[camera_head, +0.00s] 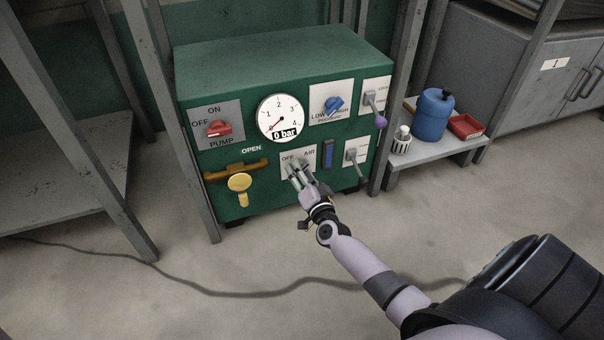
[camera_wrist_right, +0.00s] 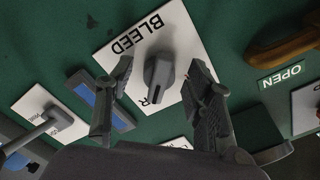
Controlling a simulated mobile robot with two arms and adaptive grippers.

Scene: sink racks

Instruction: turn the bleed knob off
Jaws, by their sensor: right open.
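The grey bleed knob (camera_wrist_right: 158,76) sits on a white plate marked BLEED (camera_wrist_right: 180,30) in the right wrist view. One end of it lies near a mostly hidden label that shows an R. My right gripper (camera_wrist_right: 158,98) is open, with one finger on each side of the knob. I cannot tell whether the fingers touch it. My left gripper is not in view.
The green panel (camera_head: 280,60) also carries a red pump switch (camera_head: 218,128), a gauge (camera_head: 279,118) reading 0 bar, a blue pressure knob (camera_head: 333,106), a yellow valve handle (camera_head: 239,183) and two levers at right. Grey posts flank the panel. A low bench with a blue canister (camera_head: 433,115) stands right.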

